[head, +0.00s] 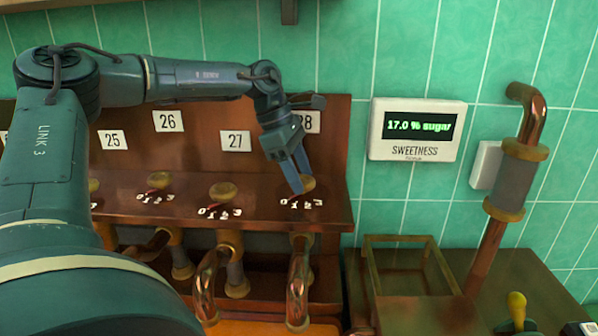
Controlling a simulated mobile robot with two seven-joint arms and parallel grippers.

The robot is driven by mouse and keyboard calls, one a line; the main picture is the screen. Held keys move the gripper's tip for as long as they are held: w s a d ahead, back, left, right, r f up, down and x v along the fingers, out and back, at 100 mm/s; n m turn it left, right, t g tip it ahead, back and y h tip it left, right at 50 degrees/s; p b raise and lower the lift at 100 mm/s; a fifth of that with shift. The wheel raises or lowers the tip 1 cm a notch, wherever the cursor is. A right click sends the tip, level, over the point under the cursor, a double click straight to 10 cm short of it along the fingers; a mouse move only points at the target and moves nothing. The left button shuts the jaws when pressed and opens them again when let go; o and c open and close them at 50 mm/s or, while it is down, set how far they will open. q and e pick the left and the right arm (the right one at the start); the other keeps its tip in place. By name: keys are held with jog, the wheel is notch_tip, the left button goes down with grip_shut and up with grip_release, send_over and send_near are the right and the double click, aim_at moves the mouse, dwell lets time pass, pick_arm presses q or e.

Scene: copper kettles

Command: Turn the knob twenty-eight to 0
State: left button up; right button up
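Knob twenty-eight (308,183) is a small brass knob on the wooden shelf at the right end of the row, under the partly covered 28 label (309,122). White numbers are printed in front of it. My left gripper (299,178) reaches down from above with its blue fingers at the knob's left side. The fingers overlap the knob in the picture, and I cannot tell whether they touch or grip it. The knob's pointer is hidden or too small to read. My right gripper is not in view.
Knob 27 (222,191) and knob 26 (159,180) stand to the left on the same shelf. Copper pipes (298,285) hang below. A sweetness display (417,130) reads 17.0 % sugar. A brass frame (405,241) and a thick copper pipe (516,175) stand at the right.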

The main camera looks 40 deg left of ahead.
pick_arm(q)
jog(key=o, duration=0.3)
jog(key=shift+o, duration=0.2)
jog(key=v, duration=1.2)
jog(key=shift+s+f, duration=0.1)
jog(key=shift+f, duration=0.05)
